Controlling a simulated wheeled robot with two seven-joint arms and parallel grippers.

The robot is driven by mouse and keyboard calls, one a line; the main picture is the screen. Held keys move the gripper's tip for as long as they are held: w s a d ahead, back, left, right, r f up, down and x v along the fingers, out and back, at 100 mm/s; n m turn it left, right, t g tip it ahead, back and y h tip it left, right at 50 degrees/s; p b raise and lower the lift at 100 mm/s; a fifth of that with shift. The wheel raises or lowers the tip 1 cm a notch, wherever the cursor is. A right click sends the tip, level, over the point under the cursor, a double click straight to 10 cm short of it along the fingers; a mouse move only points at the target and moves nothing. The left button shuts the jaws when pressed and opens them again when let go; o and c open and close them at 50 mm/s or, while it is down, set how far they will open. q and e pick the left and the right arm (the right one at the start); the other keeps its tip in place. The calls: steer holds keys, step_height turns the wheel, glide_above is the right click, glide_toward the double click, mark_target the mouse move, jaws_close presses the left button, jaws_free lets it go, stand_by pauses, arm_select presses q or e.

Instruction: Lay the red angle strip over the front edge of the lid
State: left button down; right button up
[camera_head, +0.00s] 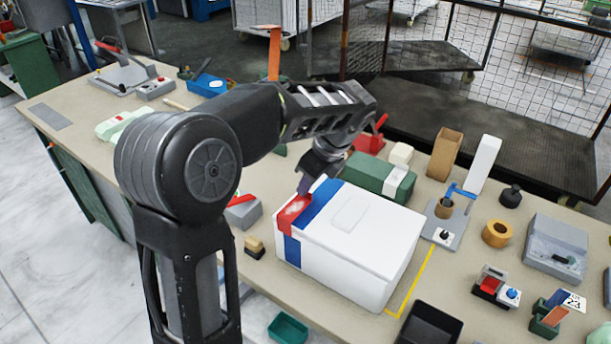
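The white box (350,275) stands on the workbench with its white lid (377,232) on. A blue band (318,204) runs across the lid's left part and down the side facing me. The red angle strip (293,212), with a pale patch on it, is at the lid's left end. One face lies along the lid's edge and a red part hangs down the side. My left gripper (305,186) points down at the strip's far end, touching or nearly touching it. Its fingertips are small and dark, so its opening is unclear. My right gripper is out of view.
A green box (372,173) stands close behind the white box. A grey stand with a blue clamp (460,190) and a tape roll (497,233) are to the right. A black tray (430,325) and a green tray (288,328) lie nearer. Yellow tape (415,283) marks the bench.

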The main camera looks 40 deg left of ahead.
arm_select(q)
steer(key=shift+w+f, duration=0.25)
steer(key=shift+f, duration=0.95)
steer(key=c, duration=1.6)
jaws_free()
steer(key=v, duration=0.7)
steer(key=shift+d+r, duration=0.2)
steer(key=shift+r, duration=0.15)
